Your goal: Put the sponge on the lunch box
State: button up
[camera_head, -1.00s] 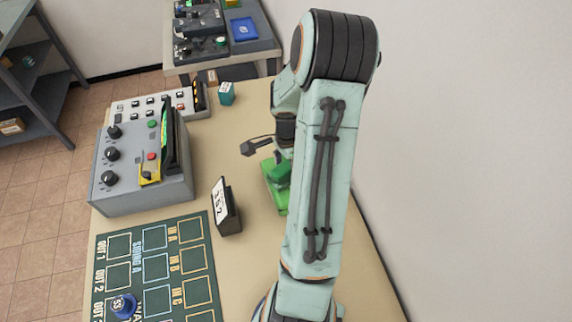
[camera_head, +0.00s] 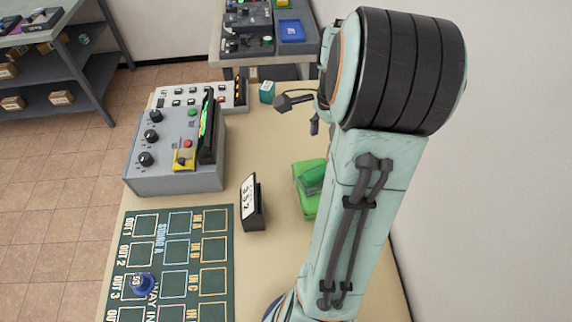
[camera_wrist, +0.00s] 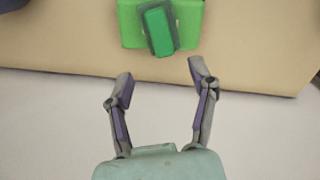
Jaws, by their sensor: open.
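The lunch box (camera_head: 306,206) is a bright green box on the tan table, partly hidden behind my arm. The sponge (camera_head: 313,177), a darker green block, rests on top of it. In the wrist view the sponge (camera_wrist: 158,29) lies slightly tilted across the lunch box (camera_wrist: 130,24), within its outline. My gripper (camera_head: 304,113) is open, above the table and beyond the lunch box in the head view. In the wrist view my gripper (camera_wrist: 161,72) has its fingers spread with nothing between them, apart from the sponge.
A grey control box (camera_head: 175,155) with knobs stands at left on the table. A small black sign (camera_head: 252,203) stands near the lunch box. A dark green labelled board (camera_head: 180,262) lies in front. A teal block (camera_head: 267,92) sits at the back. A wall is close on the right.

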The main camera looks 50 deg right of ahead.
jog(key=w+a+r+n, duration=0.1)
jog(key=a+r+n, duration=0.1)
jog(key=a+n, duration=0.55)
jog(key=w+a+r+n, duration=0.25)
jog(key=a+n, duration=0.25)
jog(key=a, duration=0.6)
jog(key=s+a+n, duration=0.9)
jog(key=a+n, duration=0.2)
jog(key=shift+a+y, duration=0.35)
jog(key=shift+y, duration=0.05)
